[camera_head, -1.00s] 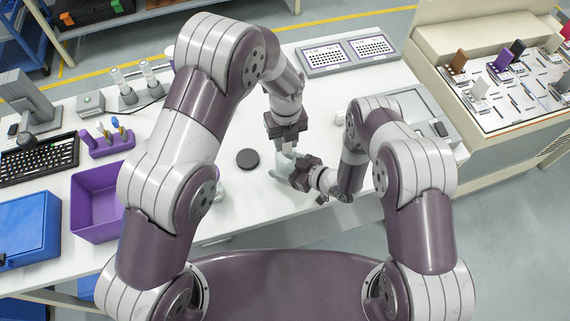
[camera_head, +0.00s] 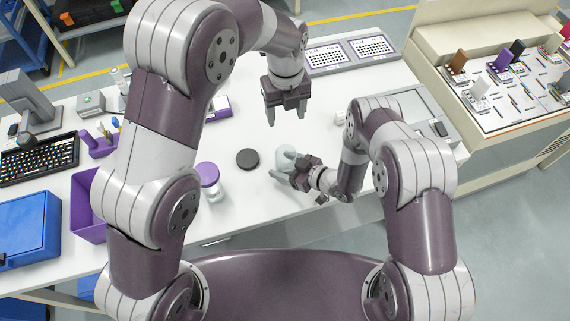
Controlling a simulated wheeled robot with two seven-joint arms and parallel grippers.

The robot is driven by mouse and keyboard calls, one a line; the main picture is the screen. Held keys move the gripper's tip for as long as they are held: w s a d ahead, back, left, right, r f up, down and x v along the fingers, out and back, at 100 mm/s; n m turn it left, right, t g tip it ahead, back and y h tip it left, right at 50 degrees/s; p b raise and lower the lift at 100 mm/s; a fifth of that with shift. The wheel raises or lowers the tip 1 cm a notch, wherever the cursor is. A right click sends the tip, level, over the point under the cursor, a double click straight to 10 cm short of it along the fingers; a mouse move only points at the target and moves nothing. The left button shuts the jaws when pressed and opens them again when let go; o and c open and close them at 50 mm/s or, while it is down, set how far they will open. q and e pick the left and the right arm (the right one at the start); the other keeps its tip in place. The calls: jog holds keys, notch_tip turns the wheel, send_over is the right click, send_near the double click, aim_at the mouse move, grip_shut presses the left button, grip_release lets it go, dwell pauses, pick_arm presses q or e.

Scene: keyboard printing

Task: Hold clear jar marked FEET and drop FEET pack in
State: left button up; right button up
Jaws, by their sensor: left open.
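A clear jar (camera_head: 284,158) stands near the table's front edge, partly hidden by my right gripper (camera_head: 283,168), whose fingers are closed around its side. Any marking on the jar is too small to read. My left gripper (camera_head: 286,116) is open, fingers pointing down, above the table behind the jar; I see nothing between its fingers. I cannot make out a FEET pack, and the jar's inside is too small to tell. A round black lid (camera_head: 247,158) lies flat on the table left of the jar.
A jar with a purple lid (camera_head: 209,176) stands further left, beside my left arm. A purple bin (camera_head: 88,207), a blue box (camera_head: 28,228) and a keyboard (camera_head: 38,158) are at the left. Two marked trays (camera_head: 327,58) lie at the back. White table is clear around the black lid.

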pick_arm(q)
jog(key=shift+r, duration=0.35)
pick_arm(e)
jog(key=o, duration=1.1)
jog(key=shift+o, duration=0.2)
